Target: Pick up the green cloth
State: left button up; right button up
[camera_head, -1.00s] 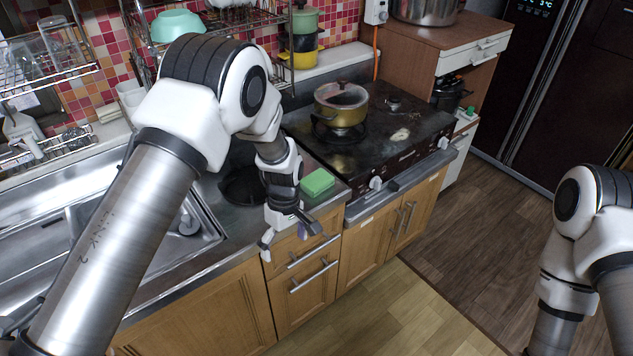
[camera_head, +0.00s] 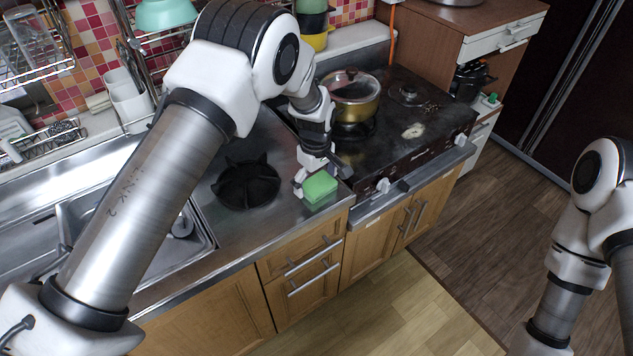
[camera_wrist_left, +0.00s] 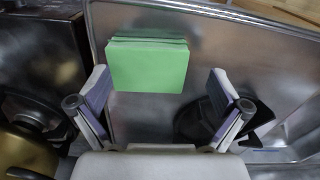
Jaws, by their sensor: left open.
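The green cloth (camera_head: 320,187) is a small folded block on the steel counter, near its front edge and left of the stove. In the left wrist view the cloth (camera_wrist_left: 148,65) lies ahead between the two fingers, nearer the left finger, with its folded layers showing at the top edge. My left gripper (camera_head: 322,178) is just above and behind the cloth, open and empty, its fingers apart on either side. It also shows in the left wrist view (camera_wrist_left: 160,85). My right gripper is out of the picture; only part of the right arm shows.
A black burner grate (camera_head: 246,184) sits on the counter left of the cloth. The stove (camera_head: 420,125) with a lidded golden pot (camera_head: 352,95) stands close on the right. A sink (camera_head: 110,215) lies further left. Drawers (camera_head: 303,270) are below the counter.

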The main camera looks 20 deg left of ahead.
aim_at(319, 182)
pick_arm(q)
jog(key=shift+w+f, duration=0.95)
jog(key=shift+f, duration=0.25)
jog(key=shift+s+d, duration=0.1)
jog(key=shift+s+r, duration=0.3)
jog(key=shift+s, duration=0.05)
jog(key=c, duration=0.8)
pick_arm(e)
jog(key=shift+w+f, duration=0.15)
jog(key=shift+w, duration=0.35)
pick_arm(q)
jog(key=shift+o, duration=0.3)
jog(key=shift+w+f, duration=0.1)
jog(key=shift+w, duration=0.05)
